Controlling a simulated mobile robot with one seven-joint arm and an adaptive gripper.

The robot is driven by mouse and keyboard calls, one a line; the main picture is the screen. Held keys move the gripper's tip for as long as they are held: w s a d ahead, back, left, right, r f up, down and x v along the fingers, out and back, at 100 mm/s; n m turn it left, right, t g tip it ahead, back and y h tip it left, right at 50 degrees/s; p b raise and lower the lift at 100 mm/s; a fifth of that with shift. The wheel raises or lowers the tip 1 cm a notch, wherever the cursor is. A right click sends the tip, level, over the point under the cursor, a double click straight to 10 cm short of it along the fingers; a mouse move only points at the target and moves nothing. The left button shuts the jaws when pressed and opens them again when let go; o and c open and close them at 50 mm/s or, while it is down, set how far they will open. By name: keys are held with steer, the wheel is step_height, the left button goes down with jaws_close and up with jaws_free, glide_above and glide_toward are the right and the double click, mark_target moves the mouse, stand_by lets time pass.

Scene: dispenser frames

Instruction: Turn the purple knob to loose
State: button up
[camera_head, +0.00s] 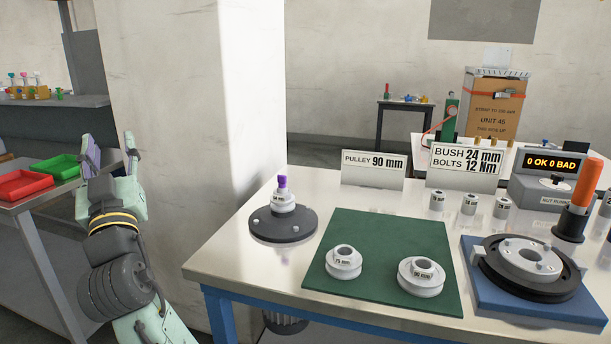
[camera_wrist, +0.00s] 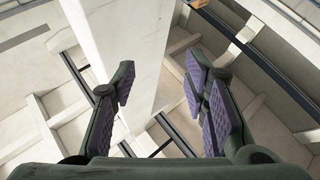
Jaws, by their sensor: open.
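The purple knob (camera_head: 282,182) stands upright on top of a light grey stepped hub, which sits on a round dark base plate (camera_head: 268,230) with small bolts at the left of the metal table. My gripper (camera_head: 108,160) is at the left of the head view, raised beside the white pillar and well to the left of the knob. In the wrist view its purple-padded fingers (camera_wrist: 163,95) are apart, with nothing between them. That view faces the ceiling and pillar, and the knob is not in it. Which way the knob is set cannot be read.
A green mat (camera_head: 385,290) holds two pulleys. A blue pad (camera_head: 520,307) carries a large dark flange, with an orange-handled tool (camera_head: 581,190) beside it. Signs (camera_head: 373,169) and a counter box stand at the back. Red (camera_head: 24,186) and green bins are at the left.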

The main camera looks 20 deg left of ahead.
steer(key=w+d+f+m+t+h, duration=0.25)
steer(key=w+f+m+h, duration=0.2)
steer(key=w+h, duration=0.35)
steer(key=m+g+h+b, duration=0.2)
steer(key=m+g+h, duration=0.2)
steer(key=m+h, duration=0.7)
glide_toward(281, 176)
steer(key=w+p, duration=0.1)
steer(key=w, duration=0.2)
steer(key=w+d+n+h, duration=0.1)
steer(key=w, duration=0.2)
steer(key=w+n+h+p, duration=0.1)
steer(key=w, duration=0.2)
steer(key=shift+w+d+f+t+p, duration=0.1)
steer(key=shift+d+f+t+p, duration=0.15)
steer(key=shift+f+p, duration=0.1)
steer(key=shift+w+d+f, duration=0.1)
steer(key=shift+w+d, duration=0.05)
steer(key=shift+w, duration=0.45)
steer(key=shift+c, duration=0.3)
jaws_close()
